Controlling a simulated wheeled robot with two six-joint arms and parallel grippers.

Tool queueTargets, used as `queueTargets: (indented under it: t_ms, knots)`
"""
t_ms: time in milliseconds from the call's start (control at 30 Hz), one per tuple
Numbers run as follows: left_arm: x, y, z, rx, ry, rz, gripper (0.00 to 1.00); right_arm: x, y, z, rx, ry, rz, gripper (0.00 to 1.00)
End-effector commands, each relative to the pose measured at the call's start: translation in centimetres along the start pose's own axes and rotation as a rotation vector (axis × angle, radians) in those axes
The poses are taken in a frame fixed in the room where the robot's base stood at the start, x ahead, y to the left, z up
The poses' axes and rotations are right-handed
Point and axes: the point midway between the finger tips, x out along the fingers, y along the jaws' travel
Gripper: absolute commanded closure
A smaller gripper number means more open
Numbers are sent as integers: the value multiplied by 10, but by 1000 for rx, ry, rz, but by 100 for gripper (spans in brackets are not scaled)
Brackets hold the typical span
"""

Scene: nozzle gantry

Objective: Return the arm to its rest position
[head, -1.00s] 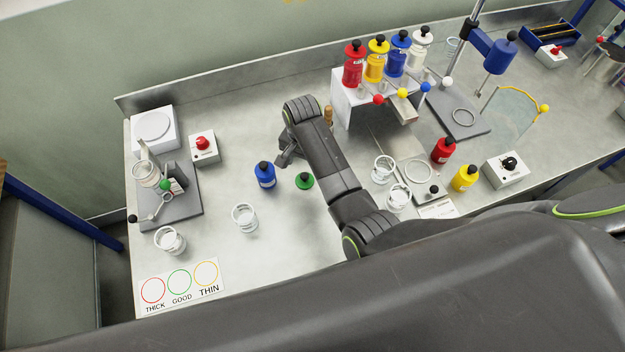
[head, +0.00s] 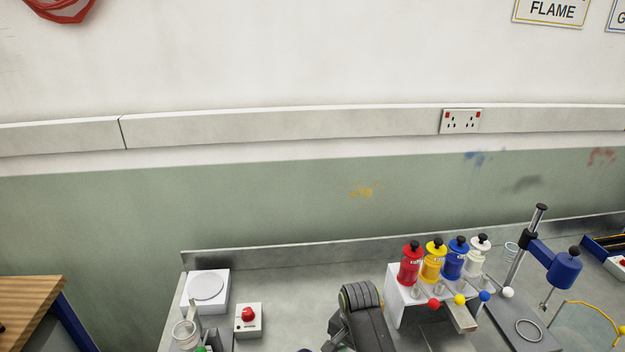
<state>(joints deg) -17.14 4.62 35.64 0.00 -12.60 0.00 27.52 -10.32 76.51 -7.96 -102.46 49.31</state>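One of my arms, likely the right one, shows only as a dark rounded wrist part (head: 360,298) at the bottom middle of the head view. A piece of its gripper (head: 337,330) shows just below and left of it, over the bench. The fingertips are too small and cut off to tell whether they are open. The rest of this arm is below the picture edge. My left gripper is not in view.
The white bottle stand (head: 396,310) with red, yellow, blue and white bottles is right of the arm. A blue motor on a post (head: 563,268) stands farther right. A white scale (head: 206,290) and red-button box (head: 248,320) are at left. A wall runs behind.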

Motion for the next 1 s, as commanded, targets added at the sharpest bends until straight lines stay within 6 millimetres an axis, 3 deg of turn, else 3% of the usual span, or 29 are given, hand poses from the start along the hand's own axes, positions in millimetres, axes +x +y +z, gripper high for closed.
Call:
queueTargets:
  t_ms: [167,300,467,600,800,1000]
  knots:
    - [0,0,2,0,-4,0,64,23,60,1,-46,31,-27,32]
    - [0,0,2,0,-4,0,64,34,125,10,-124,86,-46,32]
    - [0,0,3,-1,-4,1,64,32,197,28,-237,161,-44,32]
    - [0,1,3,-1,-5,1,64,17,251,50,-349,225,-28,32]
    - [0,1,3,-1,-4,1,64,-6,296,74,-474,287,-2,32]
    - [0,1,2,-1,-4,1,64,-28,324,93,-570,327,21,32]
